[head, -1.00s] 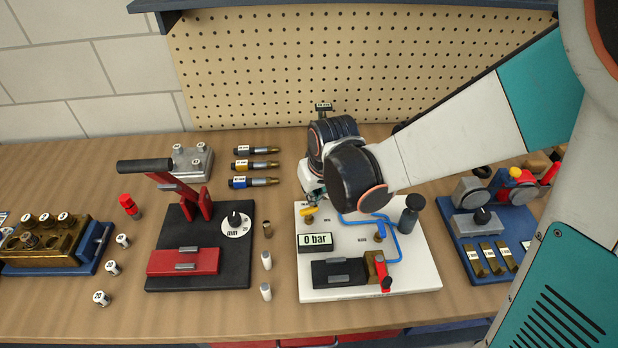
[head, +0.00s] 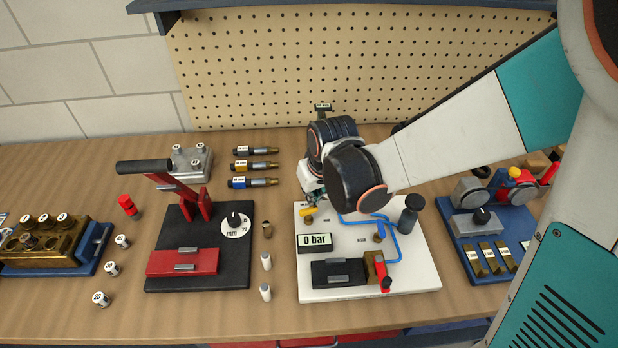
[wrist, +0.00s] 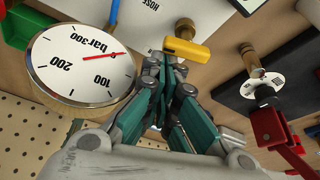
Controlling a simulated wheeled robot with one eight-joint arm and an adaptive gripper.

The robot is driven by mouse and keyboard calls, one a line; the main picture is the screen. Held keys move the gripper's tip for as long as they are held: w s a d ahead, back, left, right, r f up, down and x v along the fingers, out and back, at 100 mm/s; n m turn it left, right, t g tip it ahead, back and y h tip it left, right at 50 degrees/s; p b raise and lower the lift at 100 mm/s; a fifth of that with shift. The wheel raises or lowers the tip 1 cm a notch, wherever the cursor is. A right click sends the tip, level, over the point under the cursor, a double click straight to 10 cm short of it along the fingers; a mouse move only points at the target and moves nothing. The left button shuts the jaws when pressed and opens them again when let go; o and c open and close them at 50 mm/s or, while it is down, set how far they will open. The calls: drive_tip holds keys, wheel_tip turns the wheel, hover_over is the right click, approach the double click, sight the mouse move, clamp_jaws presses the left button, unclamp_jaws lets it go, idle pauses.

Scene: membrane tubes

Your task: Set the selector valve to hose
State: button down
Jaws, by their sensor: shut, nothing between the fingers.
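A yellow valve handle (head: 307,212) on a brass stem sits at the back left of the white panel (head: 420,278). In the wrist view the yellow handle (wrist: 188,48) lies just beyond my fingertips, with the word HOSE printed on the panel near it. My gripper (wrist: 168,65) is shut and empty, its tips close to the handle; I cannot tell whether they touch it. In the head view my wrist hides most of the gripper (head: 315,192). A second valve with a blue handle (head: 380,230) stands further right on the panel.
A round pressure gauge (wrist: 80,65) is close left of my fingers in the wrist view. A red lever (wrist: 275,135) is at the right. The panel carries a "0 bar" display (head: 314,240), a black clamp block (head: 338,273) and a dark cylinder (head: 411,212). A black press (head: 165,215) stands left.

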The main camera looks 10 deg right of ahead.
idle(0.4)
drive_tip(key=shift+s+a+f, duration=0.15)
drive_tip(key=shift+s+a, duration=0.1)
drive_tip(key=shift+s, duration=0.45)
drive_tip(key=shift+r, duration=0.25)
drive_tip(key=shift+v, duration=1.2)
drive_tip(key=s+d, duration=0.4)
drive_tip(key=s, duration=0.7)
drive_tip(key=shift+r, duration=0.2)
drive_tip(key=shift+w+d, duration=0.1)
drive_tip(key=shift+w, duration=0.05)
